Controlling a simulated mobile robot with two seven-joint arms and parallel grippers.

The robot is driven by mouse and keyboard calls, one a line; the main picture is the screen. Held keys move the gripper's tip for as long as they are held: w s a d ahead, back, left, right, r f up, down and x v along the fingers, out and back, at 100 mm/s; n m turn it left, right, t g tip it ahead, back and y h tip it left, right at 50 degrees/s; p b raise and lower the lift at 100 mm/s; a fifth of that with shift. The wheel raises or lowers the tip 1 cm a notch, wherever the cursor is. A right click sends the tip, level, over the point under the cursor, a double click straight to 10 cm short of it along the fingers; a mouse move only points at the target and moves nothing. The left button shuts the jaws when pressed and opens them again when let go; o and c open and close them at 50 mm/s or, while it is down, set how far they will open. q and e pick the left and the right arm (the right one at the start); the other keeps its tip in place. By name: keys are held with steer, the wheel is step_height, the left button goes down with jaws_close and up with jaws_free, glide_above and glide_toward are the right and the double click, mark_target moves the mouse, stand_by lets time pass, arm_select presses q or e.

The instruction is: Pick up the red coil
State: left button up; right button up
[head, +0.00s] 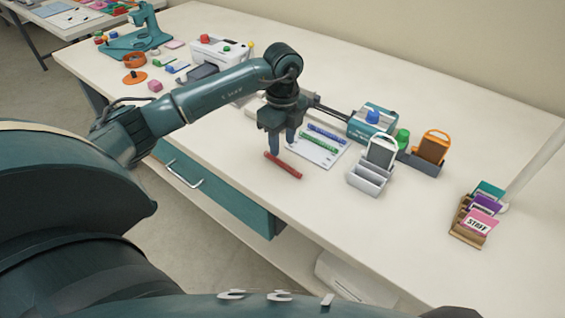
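The red coil (285,167), a thin straight rod in this view, shows at the front part of the white table, just below my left gripper. My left gripper (282,147) points down over the coil's far end, with its two fingers apart. The fingertips are close to the coil; I cannot tell whether they touch it. Nothing shows between the fingers. A blue coil (327,134) and a green coil (318,144) lie on a white sheet (325,158) just right of the gripper. My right gripper is not in view.
A grey holder (367,181) and an orange card in a dark stand (431,149) stand right of the sheet. A wooden rack with a STAFF card (479,222) is farther right. A teal machine (137,41) stands far left. The table's front right is clear.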

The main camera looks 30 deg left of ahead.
mark_target(283, 162)
arm_select(q)
steer(key=shift+w+f+p, duration=0.1)
steer(key=shift+f+p, duration=0.45)
steer(key=shift+f, duration=2.65)
jaws_close()
